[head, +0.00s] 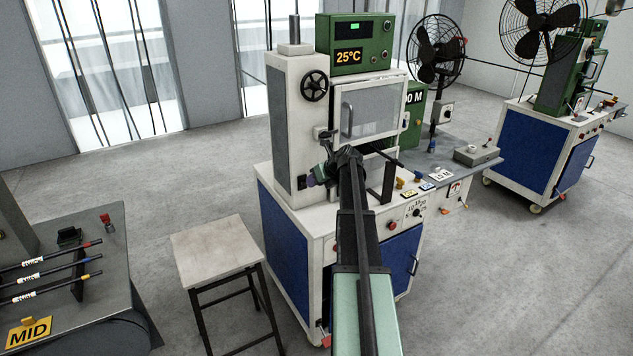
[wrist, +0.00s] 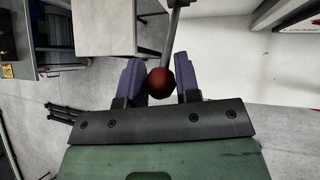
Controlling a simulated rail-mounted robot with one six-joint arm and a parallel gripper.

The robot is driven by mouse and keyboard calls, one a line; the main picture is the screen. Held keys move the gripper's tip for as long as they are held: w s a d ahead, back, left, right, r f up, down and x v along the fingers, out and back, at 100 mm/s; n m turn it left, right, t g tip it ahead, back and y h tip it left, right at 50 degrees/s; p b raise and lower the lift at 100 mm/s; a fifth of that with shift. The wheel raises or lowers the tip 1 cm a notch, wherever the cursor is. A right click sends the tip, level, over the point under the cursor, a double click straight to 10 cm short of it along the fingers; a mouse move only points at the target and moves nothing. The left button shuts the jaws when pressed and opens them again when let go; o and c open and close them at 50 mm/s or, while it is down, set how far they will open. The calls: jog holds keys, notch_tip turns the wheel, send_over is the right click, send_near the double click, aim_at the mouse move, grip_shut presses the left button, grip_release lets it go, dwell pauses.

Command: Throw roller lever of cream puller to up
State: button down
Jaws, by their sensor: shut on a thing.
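The cream puller (head: 286,130) is the tall cream machine in the middle of the head view, on a blue and cream cabinet. In the wrist view, the roller lever shows as a grey metal rod (wrist: 171,35) with a dark red ball knob (wrist: 160,83) at its end. My gripper (wrist: 158,72) has its two purple fingers shut on the ball, one on each side. In the head view, my gripper (head: 318,178) is at the machine's front left side, and my arm hides the lever. I cannot tell the lever's setting.
A small stool (head: 216,250) stands left of the machine. A grey bench (head: 110,270) with coloured rods is at the lower left. A black handwheel (head: 314,86) and a clear door (head: 368,110) are above my gripper. A second blue cabinet (head: 535,150) stands at the right.

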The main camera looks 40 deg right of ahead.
jog(key=c, duration=0.8)
grip_release()
jog(key=shift+c, duration=0.2)
jog(key=p+v, duration=0.7)
jog(key=v, duration=0.4)
jog(key=shift+p, duration=0.3)
